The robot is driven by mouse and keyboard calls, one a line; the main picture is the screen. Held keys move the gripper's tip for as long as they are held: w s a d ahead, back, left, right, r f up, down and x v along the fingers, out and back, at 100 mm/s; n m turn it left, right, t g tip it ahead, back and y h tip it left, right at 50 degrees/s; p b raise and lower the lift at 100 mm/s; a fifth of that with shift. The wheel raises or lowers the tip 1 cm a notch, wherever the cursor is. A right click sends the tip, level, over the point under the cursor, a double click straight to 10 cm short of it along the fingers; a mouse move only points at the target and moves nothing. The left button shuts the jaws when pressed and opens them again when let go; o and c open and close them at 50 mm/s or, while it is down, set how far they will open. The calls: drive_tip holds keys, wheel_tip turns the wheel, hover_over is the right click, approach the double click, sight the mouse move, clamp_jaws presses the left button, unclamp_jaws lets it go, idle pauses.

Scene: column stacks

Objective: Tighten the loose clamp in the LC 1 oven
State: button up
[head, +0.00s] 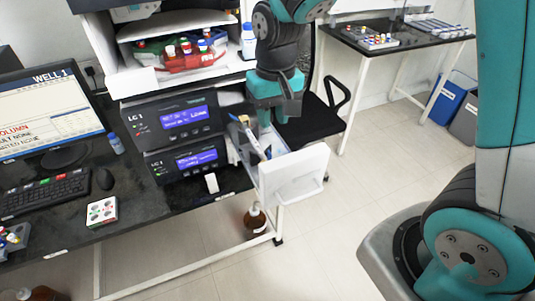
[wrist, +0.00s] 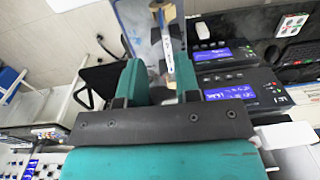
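The LC 1 oven (head: 295,174) stands open at the right end of the instrument stack, its white door panel pulled out. A slim white column (head: 251,141) with a blue end lies tilted inside. It also shows in the wrist view (wrist: 167,48), between and beyond my fingertips. My gripper (head: 266,118) hangs pointing down over the open oven, close above or behind the column. In the wrist view its two teal fingers (wrist: 155,66) are apart, with no object clearly held. The clamp is too small to make out, and my fingers partly cover the oven interior.
Two black LC 1 modules (head: 185,120) with lit screens stand left of the oven. A shelf with a red tray of bottles (head: 188,58) is above. A black chair (head: 318,115) stands behind my gripper. A brown bottle (head: 255,218) is below the bench.

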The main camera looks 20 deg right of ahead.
sight(270, 153)
drive_tip(key=f, duration=0.4)
drive_tip(key=f+p, duration=0.1)
drive_tip(key=f, duration=0.2)
drive_tip(key=f+p, duration=0.1)
drive_tip(key=f, duration=0.3)
drive_tip(key=shift+a+f, duration=0.3)
